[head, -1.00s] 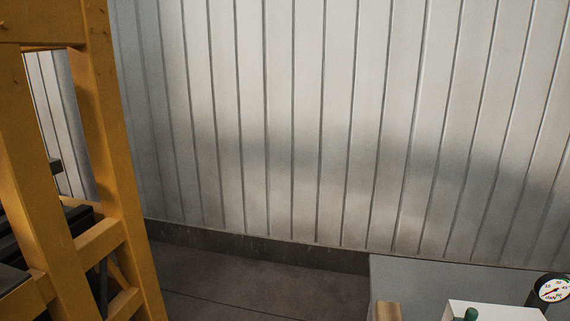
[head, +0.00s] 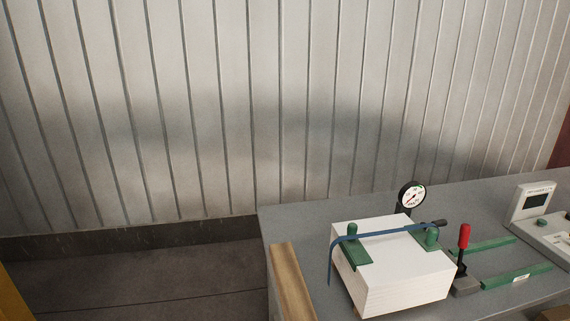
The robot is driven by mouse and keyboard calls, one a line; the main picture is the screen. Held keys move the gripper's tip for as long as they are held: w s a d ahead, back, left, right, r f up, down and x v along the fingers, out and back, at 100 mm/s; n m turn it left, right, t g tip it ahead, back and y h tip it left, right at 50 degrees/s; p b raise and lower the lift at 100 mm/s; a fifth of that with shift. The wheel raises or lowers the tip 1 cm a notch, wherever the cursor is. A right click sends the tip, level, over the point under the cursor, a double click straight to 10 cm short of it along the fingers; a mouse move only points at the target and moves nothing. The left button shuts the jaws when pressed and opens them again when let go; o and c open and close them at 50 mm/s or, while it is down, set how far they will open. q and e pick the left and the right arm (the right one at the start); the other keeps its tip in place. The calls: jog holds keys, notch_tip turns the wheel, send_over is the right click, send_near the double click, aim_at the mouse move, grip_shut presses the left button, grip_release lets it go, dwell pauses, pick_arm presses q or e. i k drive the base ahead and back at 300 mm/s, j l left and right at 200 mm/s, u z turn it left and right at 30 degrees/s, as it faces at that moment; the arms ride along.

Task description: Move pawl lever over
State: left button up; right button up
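A lever with a red handle (head: 464,237) stands upright on a dark base (head: 466,284) at the right side of a white layered block (head: 392,272). It is the only clear lever in view; I cannot tell for sure that it is the pawl lever. The block lies on a grey table (head: 290,225). Green brackets with rounded knobs sit on its top, one at the left (head: 356,254) and one at the right (head: 431,238). A thin blue tube or strap (head: 375,235) runs across the top and hangs down the left side. Neither of my grippers is in view.
A round dial gauge (head: 409,196) stands behind the block. Two green rails, one farther (head: 492,244) and one nearer (head: 517,277), lie right of the lever. A white device with a screen (head: 533,202) stands far right. A wooden bar (head: 291,283) is at the table's left edge.

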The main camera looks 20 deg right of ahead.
aim_at(441, 223)
jog(key=z, duration=1.8)
jog(key=i+l+u, duration=0.55)
jog(key=u, duration=0.15)
